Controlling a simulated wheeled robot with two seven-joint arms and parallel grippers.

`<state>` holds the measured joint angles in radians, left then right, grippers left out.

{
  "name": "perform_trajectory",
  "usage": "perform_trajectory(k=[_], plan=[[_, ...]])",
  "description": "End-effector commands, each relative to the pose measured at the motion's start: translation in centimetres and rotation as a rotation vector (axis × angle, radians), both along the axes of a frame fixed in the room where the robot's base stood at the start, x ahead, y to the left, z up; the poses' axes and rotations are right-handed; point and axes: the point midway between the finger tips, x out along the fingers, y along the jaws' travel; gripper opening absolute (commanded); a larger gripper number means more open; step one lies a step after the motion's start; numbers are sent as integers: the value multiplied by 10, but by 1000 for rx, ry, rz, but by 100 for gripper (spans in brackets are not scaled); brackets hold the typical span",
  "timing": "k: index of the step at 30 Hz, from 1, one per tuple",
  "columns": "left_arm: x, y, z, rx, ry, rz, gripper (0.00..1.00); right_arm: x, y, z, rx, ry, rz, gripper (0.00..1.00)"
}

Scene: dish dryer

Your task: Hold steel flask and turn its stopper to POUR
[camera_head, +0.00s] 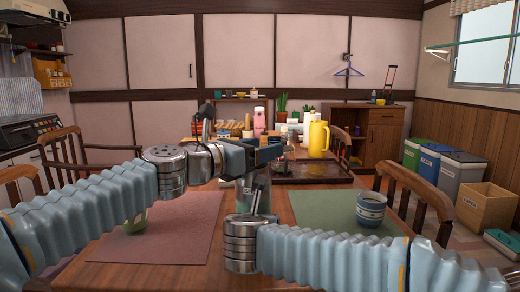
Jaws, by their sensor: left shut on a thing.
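The steel flask (264,193) appears as a grey-green, shiny upright body in the middle of the camera_head view, above the table. My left gripper (270,154) comes in from the left and is shut at the flask's upper end. I cannot tell whether its fingers are on the neck or the stopper. The stopper and its markings cannot be made out behind the gripper. My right arm comes in from the right, and its wrist is low in front of the flask. My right gripper (247,216) shows only partly, close to the flask's lower part, with its fingertips hidden.
A pink mat (180,240) with a green cup (135,222) lies at left. A green mat (325,212) with a blue-and-white cup (371,208) lies at right. Behind stand a dark tray (320,173), a yellow jug (319,138) and a pink bottle (260,121). Chairs flank the table.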

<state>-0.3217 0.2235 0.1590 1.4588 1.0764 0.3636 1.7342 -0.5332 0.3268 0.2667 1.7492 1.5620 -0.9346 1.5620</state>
Motion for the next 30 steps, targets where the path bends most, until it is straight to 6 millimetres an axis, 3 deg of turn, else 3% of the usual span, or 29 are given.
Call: perform_trajectory(k=[8, 9, 13, 23, 30], plan=[[0, 1, 0, 0, -1, 18, 35, 0, 0, 1, 1, -2, 1, 16], [0, 1, 0, 0, -1, 18, 67, 0, 0, 1, 1, -2, 1, 16], [0, 1, 0, 0, -1, 17, 87, 0, 0, 1, 1, -2, 1, 16], [-2, 3, 0, -1, -1, 17, 87, 0, 0, 1, 0, -2, 1, 16], [-29, 35, 1, 0, -3, 21, 87, 0, 0, 1, 0, -2, 1, 16]])
